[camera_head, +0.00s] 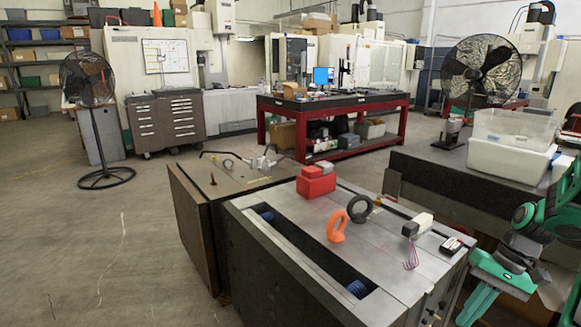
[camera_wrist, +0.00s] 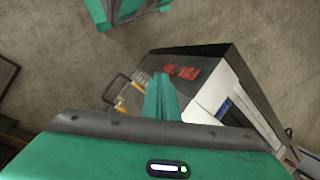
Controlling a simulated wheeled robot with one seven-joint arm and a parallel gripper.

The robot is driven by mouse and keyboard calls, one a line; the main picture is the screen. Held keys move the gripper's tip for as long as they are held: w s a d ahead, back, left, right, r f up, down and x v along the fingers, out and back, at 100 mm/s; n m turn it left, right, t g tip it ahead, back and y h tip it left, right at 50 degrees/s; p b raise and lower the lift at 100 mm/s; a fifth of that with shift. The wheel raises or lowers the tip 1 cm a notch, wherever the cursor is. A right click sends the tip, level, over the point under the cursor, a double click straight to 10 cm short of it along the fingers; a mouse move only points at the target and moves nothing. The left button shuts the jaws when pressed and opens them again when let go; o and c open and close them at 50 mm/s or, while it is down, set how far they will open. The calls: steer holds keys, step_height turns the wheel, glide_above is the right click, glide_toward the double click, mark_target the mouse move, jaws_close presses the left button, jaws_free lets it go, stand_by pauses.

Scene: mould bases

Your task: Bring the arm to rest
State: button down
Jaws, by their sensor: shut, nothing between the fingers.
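My gripper (camera_head: 475,308) is at the lower right of the head view, beside the right side of the grey mould base (camera_head: 285,225), with its green fingers pointing down. In the wrist view my gripper (camera_wrist: 161,92) shows its two green fingers closed together with nothing between them. Part of my green arm is at the right edge of the head view. On the mould base are a red block (camera_head: 316,182), an orange ring (camera_head: 337,226), a black ring (camera_head: 360,208) and a white-and-black device (camera_head: 418,225) with thin wires.
A dark table (camera_head: 440,172) with clear and white bins (camera_head: 510,160) stands close behind my arm. A black-and-grey unit with red labels (camera_wrist: 182,72) lies beyond my fingers in the wrist view. Open floor (camera_head: 60,240) is at left, near a standing fan (camera_head: 90,85).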

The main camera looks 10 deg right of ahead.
steer(key=s+a+r+h, duration=0.2)
steer(key=s+r, duration=0.3)
steer(key=s, duration=0.2)
steer(key=s+a+r+m+h, duration=0.1)
steer(key=s+a+r+h, duration=0.1)
steer(key=s+r, duration=0.3)
steer(key=shift+s+a+r+t+h, duration=0.2)
steer(key=shift+s+a+t+h, duration=0.15)
steer(key=shift+s, duration=0.5)
steer(key=shift+w+f, duration=0.25)
steer(key=shift+w, duration=0.35)
